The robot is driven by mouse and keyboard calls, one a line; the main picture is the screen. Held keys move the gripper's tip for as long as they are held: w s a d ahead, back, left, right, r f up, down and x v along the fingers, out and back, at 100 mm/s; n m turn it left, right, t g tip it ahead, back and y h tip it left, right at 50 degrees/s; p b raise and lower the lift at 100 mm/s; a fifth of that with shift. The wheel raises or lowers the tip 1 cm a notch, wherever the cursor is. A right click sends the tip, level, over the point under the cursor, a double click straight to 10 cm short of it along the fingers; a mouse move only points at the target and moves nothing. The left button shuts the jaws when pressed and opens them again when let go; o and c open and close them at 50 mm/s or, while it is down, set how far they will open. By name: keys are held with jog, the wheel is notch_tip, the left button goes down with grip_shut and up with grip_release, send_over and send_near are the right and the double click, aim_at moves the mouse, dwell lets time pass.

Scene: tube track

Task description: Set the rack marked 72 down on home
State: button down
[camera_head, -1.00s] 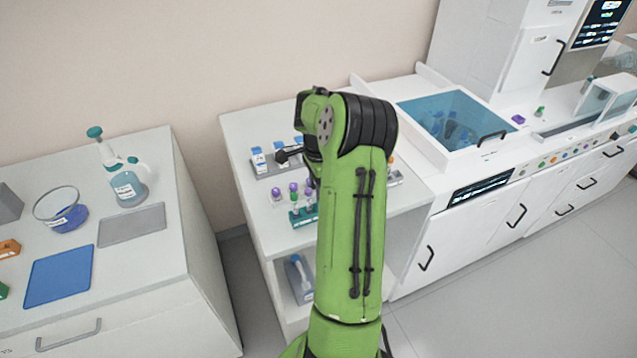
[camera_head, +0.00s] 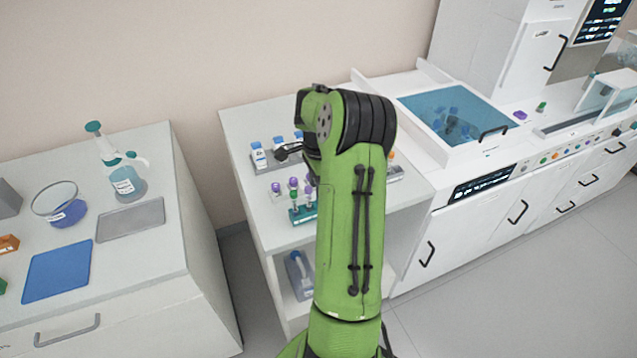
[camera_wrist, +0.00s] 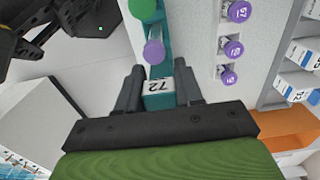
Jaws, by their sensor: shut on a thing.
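The teal rack marked 72 (camera_wrist: 159,86) is between the two dark fingers of my gripper (camera_wrist: 158,70) in the wrist view, its label facing the camera. My gripper is shut on this end of the rack. A purple-capped tube (camera_wrist: 153,51) and a green-capped tube (camera_wrist: 143,8) stand in it. In the head view the teal rack (camera_head: 301,215) shows at the front of the white bench, partly hidden by my green arm, which also hides the gripper. I cannot tell whether the rack touches the bench. No place marked home is readable.
A white rack with purple-capped tubes (camera_wrist: 232,45) stands close beside the held rack. A grey rack with blue-capped bottles (camera_head: 258,156) is behind it. The left bench holds a blue mat (camera_head: 57,271), a grey mat (camera_head: 131,219) and a flask (camera_head: 126,183). A blue water bath (camera_head: 457,114) is at right.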

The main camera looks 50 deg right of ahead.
jog(key=shift+f, duration=0.2)
jog(key=shift+f+b, duration=0.25)
jog(key=shift+b, duration=0.1)
jog(key=c, duration=0.7)
grip_release()
jog(key=shift+o, duration=0.2)
notch_tip(320, 180, up, 16)
jog(key=p, duration=0.2)
jog(key=shift+p, duration=0.4)
jog(key=shift+f, duration=0.1)
